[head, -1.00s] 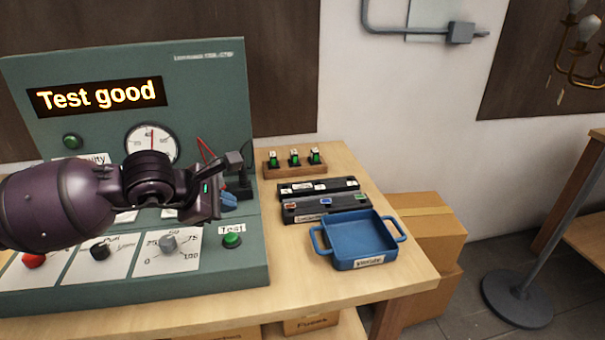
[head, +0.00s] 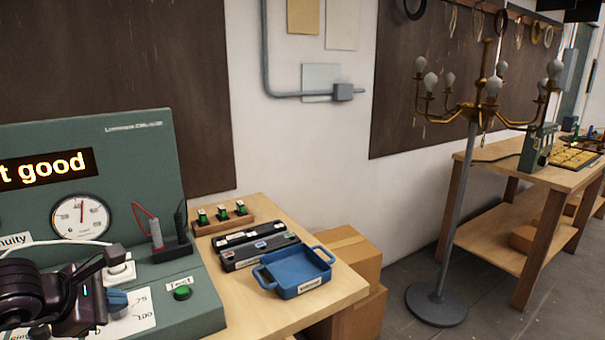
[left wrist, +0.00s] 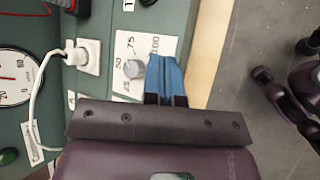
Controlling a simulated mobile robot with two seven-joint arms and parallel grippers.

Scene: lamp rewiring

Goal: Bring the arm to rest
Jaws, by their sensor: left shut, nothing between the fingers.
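My left gripper (head: 117,300) is at the lower left of the head view, above the sloping front of the green test panel (head: 205,312). Its blue fingers also show in the left wrist view (left wrist: 165,78), closed together with nothing between them. They are over the white dial card, beside a grey knob (left wrist: 133,68). Whether they touch the panel I cannot tell. Dark purple parts at the right edge of the left wrist view look like my right arm and gripper (left wrist: 262,76); its finger state is unclear.
The panel display (head: 45,168) reads "t good", cut by the frame edge. A white plug (left wrist: 88,56) with cord sits in the panel. A blue tray (head: 297,275), black cases (head: 255,250) and a wooden block (head: 222,216) stand right. A brass lamp (head: 480,115) stands beyond.

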